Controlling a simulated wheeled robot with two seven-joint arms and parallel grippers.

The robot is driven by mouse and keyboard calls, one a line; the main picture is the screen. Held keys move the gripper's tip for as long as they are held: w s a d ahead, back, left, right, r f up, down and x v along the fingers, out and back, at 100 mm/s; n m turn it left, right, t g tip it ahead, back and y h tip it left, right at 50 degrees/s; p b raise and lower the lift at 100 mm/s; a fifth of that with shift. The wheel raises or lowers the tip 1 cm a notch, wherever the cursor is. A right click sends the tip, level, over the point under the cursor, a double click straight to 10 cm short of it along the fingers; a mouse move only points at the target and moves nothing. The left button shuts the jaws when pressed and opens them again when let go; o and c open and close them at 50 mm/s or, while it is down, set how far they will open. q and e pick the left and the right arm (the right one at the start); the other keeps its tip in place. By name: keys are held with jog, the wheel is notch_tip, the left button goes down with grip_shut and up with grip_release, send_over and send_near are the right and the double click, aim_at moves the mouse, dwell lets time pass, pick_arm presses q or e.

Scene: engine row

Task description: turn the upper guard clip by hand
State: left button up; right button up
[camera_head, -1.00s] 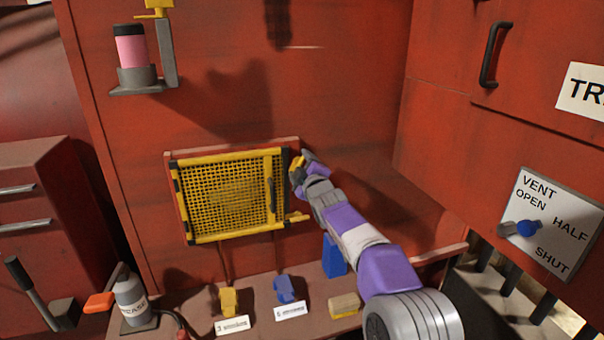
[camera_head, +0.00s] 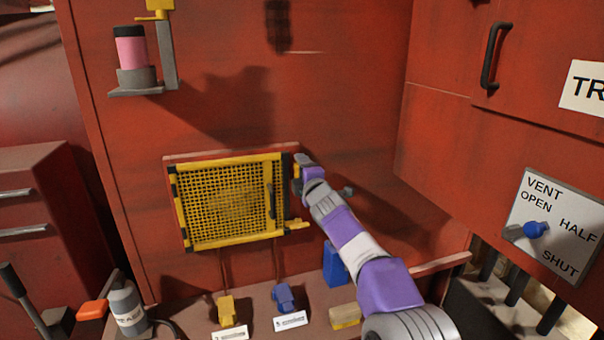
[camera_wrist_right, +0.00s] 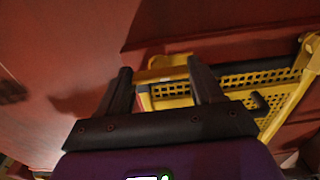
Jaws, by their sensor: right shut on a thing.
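The yellow mesh guard (camera_head: 225,203) sits in its frame on the red wall in the head view, with a dark handle on its right side. My right gripper (camera_head: 299,168) is at the guard's upper right corner, shut on the upper guard clip (camera_head: 297,185), a small yellow piece mostly hidden by the fingers. In the right wrist view the two dark fingers of the gripper (camera_wrist_right: 163,85) stand on either side of the yellow clip (camera_wrist_right: 166,75), with the mesh guard (camera_wrist_right: 245,82) beyond. The lower guard clip (camera_head: 296,225) is yellow and points right. My left gripper is out of view.
Below the guard is a ledge with a yellow tag piece (camera_head: 227,309), a blue one (camera_head: 284,297), a blue block (camera_head: 335,264) and a grey bottle (camera_head: 127,306). A vent plate with a blue knob (camera_head: 536,229) is at right.

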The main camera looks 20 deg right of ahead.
jog(key=shift+r, duration=0.35)
jog(key=o, duration=1)
jog(key=shift+f, duration=0.1)
jog(key=shift+o, duration=0.3)
jog(key=shift+w+f, duration=0.15)
jog(key=shift+f, duration=0.1)
jog(key=s+b, duration=0.5)
jog(key=s, duration=0.2)
jog(key=shift+s+d, duration=0.15)
jog(key=shift+s, duration=0.2)
